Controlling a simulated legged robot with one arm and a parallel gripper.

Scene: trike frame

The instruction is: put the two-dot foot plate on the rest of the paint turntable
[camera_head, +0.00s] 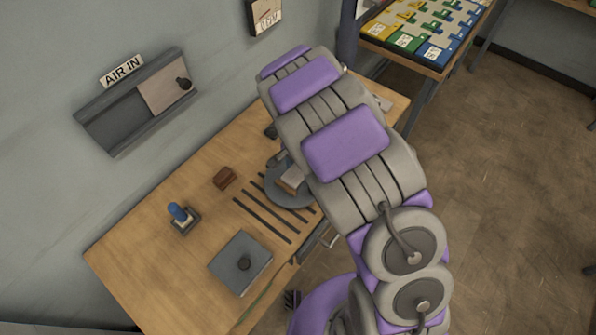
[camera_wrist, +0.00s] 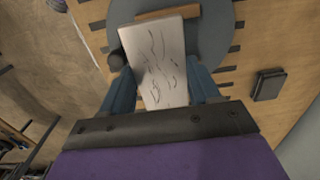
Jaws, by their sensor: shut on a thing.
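My gripper (camera_wrist: 161,84) has two blue fingers, shut on the long sides of a pale foot plate (camera_wrist: 160,50). The plate has dark scratch-like marks on its face; I cannot make out dots. It is over the grey round paint turntable (camera_wrist: 213,28), which stands on the bench. A tan wooden piece (camera_wrist: 168,13), perhaps the rest, shows at the plate's far end. I cannot tell whether the plate touches it. In the head view the turntable (camera_head: 284,197) is partly hidden by my arm, with a pale and tan piece over it.
A wall panel (camera_head: 130,105) hangs behind. A card-covered table (camera_head: 425,32) is at the upper right.

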